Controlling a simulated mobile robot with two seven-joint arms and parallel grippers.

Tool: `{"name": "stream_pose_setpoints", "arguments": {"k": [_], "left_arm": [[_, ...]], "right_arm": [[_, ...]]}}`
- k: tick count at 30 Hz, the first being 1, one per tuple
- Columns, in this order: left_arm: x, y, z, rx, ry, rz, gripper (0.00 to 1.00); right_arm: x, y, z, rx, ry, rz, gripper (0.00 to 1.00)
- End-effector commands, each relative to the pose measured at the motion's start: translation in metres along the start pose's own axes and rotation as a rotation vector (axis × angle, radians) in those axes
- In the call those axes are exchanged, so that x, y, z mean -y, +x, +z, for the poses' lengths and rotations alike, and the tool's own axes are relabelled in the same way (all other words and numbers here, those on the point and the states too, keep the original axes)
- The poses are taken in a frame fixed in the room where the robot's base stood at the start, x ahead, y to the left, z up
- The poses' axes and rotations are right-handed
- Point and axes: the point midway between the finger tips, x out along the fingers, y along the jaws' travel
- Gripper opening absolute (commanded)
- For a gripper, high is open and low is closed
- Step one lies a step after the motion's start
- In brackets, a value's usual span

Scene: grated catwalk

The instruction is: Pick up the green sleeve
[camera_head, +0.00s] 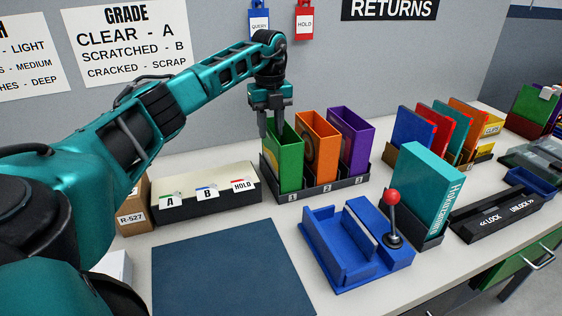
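The green sleeve (289,162) stands upright in slot 1 of a dark rack (318,192), at the left end of the row. My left gripper (273,125) reaches down from above at the sleeve's back left top edge. Its two fingers are spread apart, one to the left of the sleeve's edge and one near its top. I cannot tell whether either finger touches the sleeve. The gripper partly hides the sleeve's rear top corner. My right gripper is not in view.
An orange sleeve (318,145) and a purple sleeve (356,143) stand in slots 2 and 3. A file box (205,190) is left of the rack. A blue fixture (350,250) with a red-knobbed lever (393,215) and a teal case (425,190) stand right. A dark mat (232,280) lies clear in front.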

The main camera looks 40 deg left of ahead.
Motion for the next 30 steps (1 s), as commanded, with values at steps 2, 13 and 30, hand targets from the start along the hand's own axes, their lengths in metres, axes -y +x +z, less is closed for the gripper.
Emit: {"name": "stream_pose_setpoints", "arguments": {"k": [2, 13, 30], "left_arm": [[-0.001, 0.007, -0.001, -0.001, 0.0, 0.002, 0.33], [-0.003, 0.051, -0.004, -0.001, 0.0, 0.0, 0.33], [-0.003, 0.052, -0.004, -0.001, 0.001, -0.001, 0.0]], "right_arm": [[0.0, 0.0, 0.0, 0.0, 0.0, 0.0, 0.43], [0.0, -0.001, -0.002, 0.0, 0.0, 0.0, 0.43], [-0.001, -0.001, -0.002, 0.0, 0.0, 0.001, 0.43]]}}
